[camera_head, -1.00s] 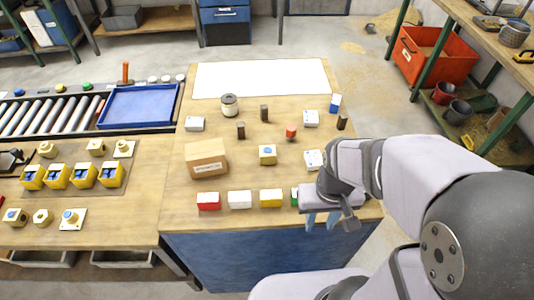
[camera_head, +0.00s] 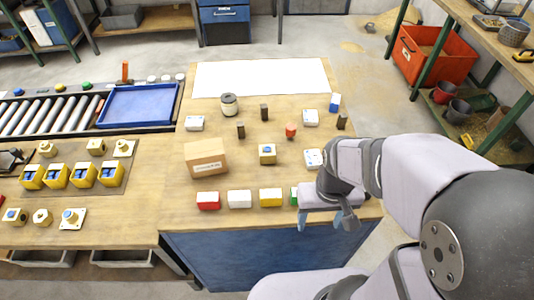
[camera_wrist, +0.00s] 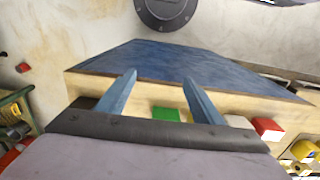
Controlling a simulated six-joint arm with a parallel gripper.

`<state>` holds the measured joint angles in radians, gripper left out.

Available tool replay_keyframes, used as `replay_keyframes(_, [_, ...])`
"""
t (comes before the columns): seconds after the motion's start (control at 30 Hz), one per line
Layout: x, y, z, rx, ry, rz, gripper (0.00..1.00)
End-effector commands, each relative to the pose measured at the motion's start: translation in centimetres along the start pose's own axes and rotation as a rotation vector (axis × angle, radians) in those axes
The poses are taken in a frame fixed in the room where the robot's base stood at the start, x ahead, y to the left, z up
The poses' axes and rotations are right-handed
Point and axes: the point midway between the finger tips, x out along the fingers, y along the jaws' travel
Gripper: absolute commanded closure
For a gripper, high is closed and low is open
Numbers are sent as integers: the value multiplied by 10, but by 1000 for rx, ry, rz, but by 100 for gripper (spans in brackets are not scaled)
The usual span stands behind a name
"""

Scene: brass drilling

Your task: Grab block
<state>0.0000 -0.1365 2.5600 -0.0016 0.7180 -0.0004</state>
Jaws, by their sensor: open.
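A row of small blocks lies along the near edge of the wooden table: a red block (camera_head: 208,200), a white block (camera_head: 240,199), a yellow block (camera_head: 271,197) and a green block (camera_head: 294,195), which my gripper partly hides. My gripper (camera_head: 320,220) is at the right end of this row, its blue fingers open and empty over the near table edge. In the wrist view, the green block (camera_wrist: 166,114) shows between the open fingers (camera_wrist: 160,78), near the palm. I cannot tell whether they touch it.
Farther back are a can (camera_head: 229,104) and several small pieces. A white sheet (camera_head: 262,77) covers the far end.

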Motion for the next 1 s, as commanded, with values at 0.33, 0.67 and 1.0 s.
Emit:
replay_keyframes(0.33, [-1, 8, -5, 32, 20, 18, 39])
replay_keyframes(0.67, [-8, 56, -41, 232, 176, 113, 39])
replay_keyframes(1.0, [-16, 32, -113, 135, 479, 58, 39])
